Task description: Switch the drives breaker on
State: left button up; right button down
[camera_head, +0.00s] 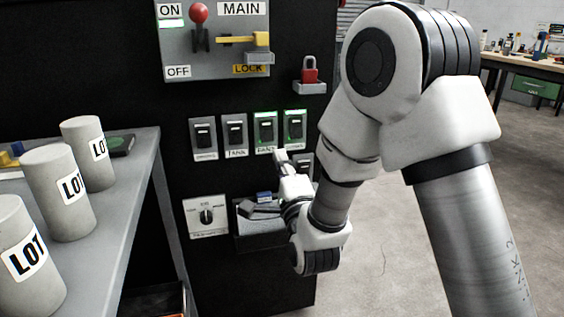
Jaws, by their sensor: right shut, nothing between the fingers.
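A row of breaker switches is on the black cabinet. The leftmost breaker (203,137) is unlit; its small label may read drives, but it is too blurred to be sure. The breaker labelled TANK (235,135) beside it is also unlit. The third breaker (265,132) and the fourth breaker (294,129) glow green. My right gripper (281,157) is shut and empty, just below the third and fourth breakers. I cannot tell whether it touches the panel. Another switch (305,163) below the row is partly hidden by the gripper and arm. My left gripper is out of view.
The MAIN switch panel (181,62) with a red-knobbed lever (199,14) and yellow lock bar is above. A rotary knob (206,216) and an open bin (262,236) are below. LOT cylinders (60,205) stand on the left shelf (122,210).

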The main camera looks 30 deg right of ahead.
aim_at(203, 132)
jog(key=k+j, duration=0.2)
jog(key=k, duration=0.3)
jog(key=k+j, duration=0.2)
jog(key=k, duration=0.25)
